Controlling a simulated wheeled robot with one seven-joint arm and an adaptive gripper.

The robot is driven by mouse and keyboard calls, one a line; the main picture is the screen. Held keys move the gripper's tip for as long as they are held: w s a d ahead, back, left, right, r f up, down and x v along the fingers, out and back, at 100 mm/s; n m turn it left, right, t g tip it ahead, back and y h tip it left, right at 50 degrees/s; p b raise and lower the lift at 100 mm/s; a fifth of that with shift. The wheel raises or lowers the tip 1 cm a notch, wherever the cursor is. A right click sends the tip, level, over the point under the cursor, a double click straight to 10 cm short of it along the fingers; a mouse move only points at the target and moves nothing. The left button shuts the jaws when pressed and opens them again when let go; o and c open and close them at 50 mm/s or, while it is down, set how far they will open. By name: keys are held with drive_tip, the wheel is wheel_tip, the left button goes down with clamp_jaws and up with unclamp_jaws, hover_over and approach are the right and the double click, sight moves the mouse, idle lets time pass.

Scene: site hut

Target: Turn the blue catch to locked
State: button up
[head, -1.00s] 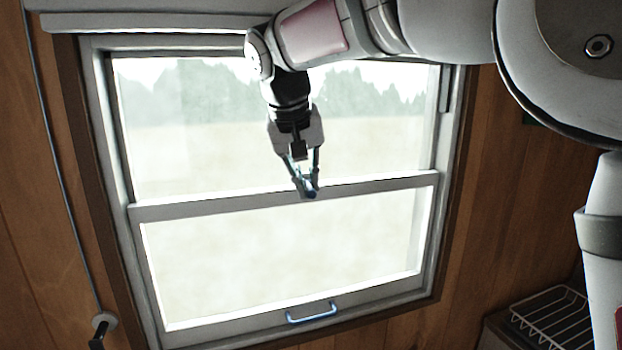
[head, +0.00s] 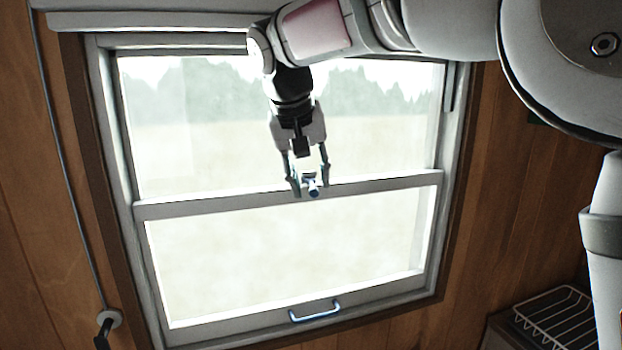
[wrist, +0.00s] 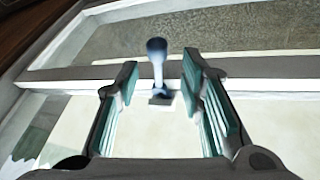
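The blue catch (head: 313,188) sits on the window's middle rail (head: 230,199). In the wrist view the catch (wrist: 157,62) shows as a blue knob on a stem above a small dark base, and it stands out from the rail. My gripper (head: 309,190) is at the rail with its fingers apart. In the wrist view my gripper (wrist: 160,82) has one teal-padded finger on each side of the catch, with a visible gap on both sides. The fingers do not appear to touch the catch.
A blue handle (head: 315,312) is on the bottom rail of the lower sash. A cord runs down the left wall to a dark-handled fitting (head: 108,320). A white wire rack (head: 555,318) stands at the lower right. The space before the panes is clear.

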drive_tip(key=v, duration=1.1)
drive_tip(key=shift+s+r, duration=0.15)
drive_tip(key=shift+r, duration=0.1)
drive_tip(key=shift+c, duration=0.4)
